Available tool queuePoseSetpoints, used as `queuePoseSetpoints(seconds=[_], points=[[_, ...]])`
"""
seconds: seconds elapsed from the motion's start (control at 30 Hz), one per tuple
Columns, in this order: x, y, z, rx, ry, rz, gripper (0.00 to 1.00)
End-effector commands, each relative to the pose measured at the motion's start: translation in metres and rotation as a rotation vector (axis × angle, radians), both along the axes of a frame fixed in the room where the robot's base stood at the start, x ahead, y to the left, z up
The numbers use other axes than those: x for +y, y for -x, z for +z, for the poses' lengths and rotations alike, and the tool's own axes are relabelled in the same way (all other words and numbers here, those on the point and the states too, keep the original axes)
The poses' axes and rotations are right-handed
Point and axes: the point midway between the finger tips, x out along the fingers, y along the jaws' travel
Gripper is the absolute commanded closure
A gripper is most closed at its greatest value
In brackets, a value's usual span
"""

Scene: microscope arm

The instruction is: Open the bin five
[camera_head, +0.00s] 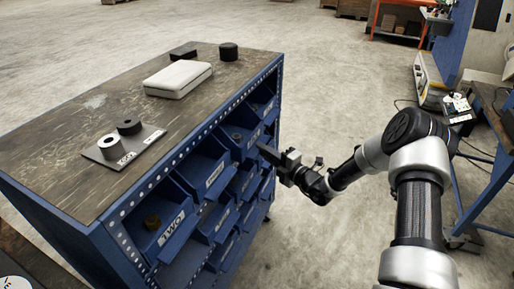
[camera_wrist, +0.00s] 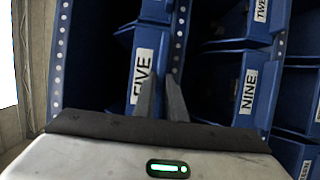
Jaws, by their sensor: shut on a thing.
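Bin five is a blue bin in the top row of the cabinet; its white label FIVE (camera_wrist: 142,72) shows sideways in the wrist view. In the head view, the blue bin at my gripper (camera_head: 263,149) appears to be bin five (camera_head: 238,137), its label hidden. My gripper, also in the wrist view (camera_wrist: 161,80), is shut on the front edge of bin five, with its two dark fingers beside the label. I cannot tell how far bin five is pulled out.
The blue bin cabinet (camera_head: 60,222) has a worn top with a white case (camera_head: 178,79) and dark round parts. Bin two (camera_head: 165,225) juts out at the near end. Bin nine (camera_wrist: 247,90) is beside bin five in the wrist view. Open floor (camera_head: 310,235) lies right of the cabinet.

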Motion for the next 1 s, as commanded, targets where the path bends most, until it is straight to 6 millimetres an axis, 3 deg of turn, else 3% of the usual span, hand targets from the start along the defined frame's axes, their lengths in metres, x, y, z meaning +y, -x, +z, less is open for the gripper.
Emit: queuePoseSetpoints(seconds=[0.3,0.5,0.73,1.0], points=[[-0.068,0.024,0.002,0.001,0.0,-0.005,1.0],[-0.1,0.036,0.001,0.001,-0.001,-0.002,1.0],[-0.12,0.044,0.0,0.001,-0.001,0.0,1.0],[-0.124,0.046,0.0,0.0,0.0,0.001,1.0]])
